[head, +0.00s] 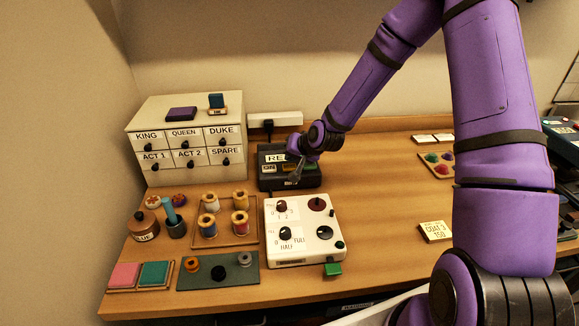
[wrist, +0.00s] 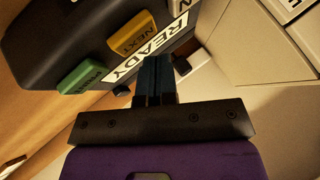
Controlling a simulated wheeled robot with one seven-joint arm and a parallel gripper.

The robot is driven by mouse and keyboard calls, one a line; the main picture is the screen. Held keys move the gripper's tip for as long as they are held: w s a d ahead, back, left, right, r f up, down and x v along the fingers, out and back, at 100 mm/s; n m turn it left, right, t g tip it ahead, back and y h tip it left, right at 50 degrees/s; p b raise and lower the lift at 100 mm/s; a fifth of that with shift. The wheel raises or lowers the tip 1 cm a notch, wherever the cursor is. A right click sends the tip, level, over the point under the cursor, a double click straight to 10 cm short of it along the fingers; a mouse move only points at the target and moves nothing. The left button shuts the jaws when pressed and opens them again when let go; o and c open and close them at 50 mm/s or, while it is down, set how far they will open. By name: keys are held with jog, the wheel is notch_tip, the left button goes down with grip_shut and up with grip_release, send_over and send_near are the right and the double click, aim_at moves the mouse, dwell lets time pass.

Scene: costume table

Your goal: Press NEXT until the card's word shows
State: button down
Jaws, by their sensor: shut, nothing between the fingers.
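A dark label device (head: 275,181) stands at the back of the table, right of the drawer cabinet. In the wrist view its display (wrist: 150,50) reads READY. Its yellow NEXT button (wrist: 132,34) lies between a green button (wrist: 85,77) and a pale button (wrist: 180,5). My gripper (wrist: 153,65) is shut and empty, its fingertips at the display side of the device; I cannot tell whether they touch it. In the head view my gripper (head: 296,174) hides part of the display and buttons. A cream card (head: 435,231) lies at right; its top line seems to read COAT 3.
A labelled drawer cabinet (head: 187,140) stands left of the device. A white control box (head: 302,230) with knobs is in front of it. A spool tray (head: 226,231) and a green mat (head: 218,271) lie front left.

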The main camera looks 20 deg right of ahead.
aim_at(291, 165)
jog(key=shift+f, duration=0.15)
jog(key=shift+f, duration=0.25)
jog(key=shift+f, duration=0.45)
dwell(1.0)
jog(key=shift+r, duration=0.9)
jog(key=shift+r, duration=2.5)
dwell(1.8)
